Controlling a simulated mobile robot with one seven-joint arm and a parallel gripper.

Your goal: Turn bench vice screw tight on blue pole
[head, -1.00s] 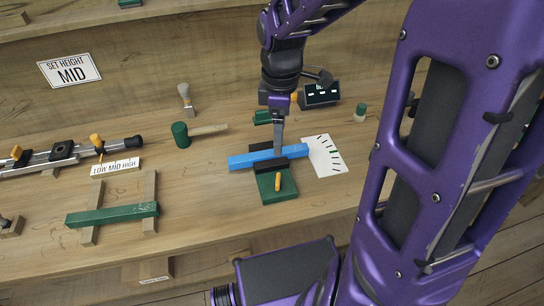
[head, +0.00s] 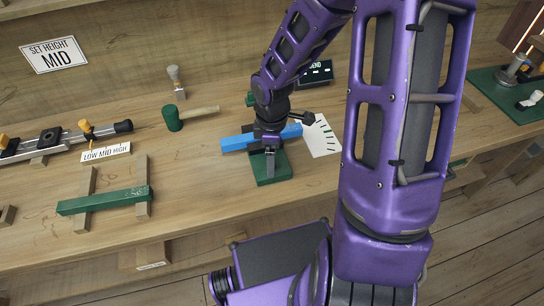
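The blue pole (head: 237,142) lies across the bench vice and sticks out on both sides. The green vice base (head: 283,171) shows on the bench below it. My gripper (head: 270,168) points down at the front of the vice, in front of the pole. Its fingers cover the place of the vice's yellow screw handle, which is hidden. The vice jaws are mostly hidden behind my wrist. I cannot tell whether the fingers are open or closed on the handle.
A white dial card (head: 322,138) lies right of the vice, partly behind my arm. A green mallet (head: 173,118) lies to the left, with a green bar (head: 105,200) on wooden supports nearer the front. A dark display box (head: 317,73) stands behind. Bench between bar and vice is clear.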

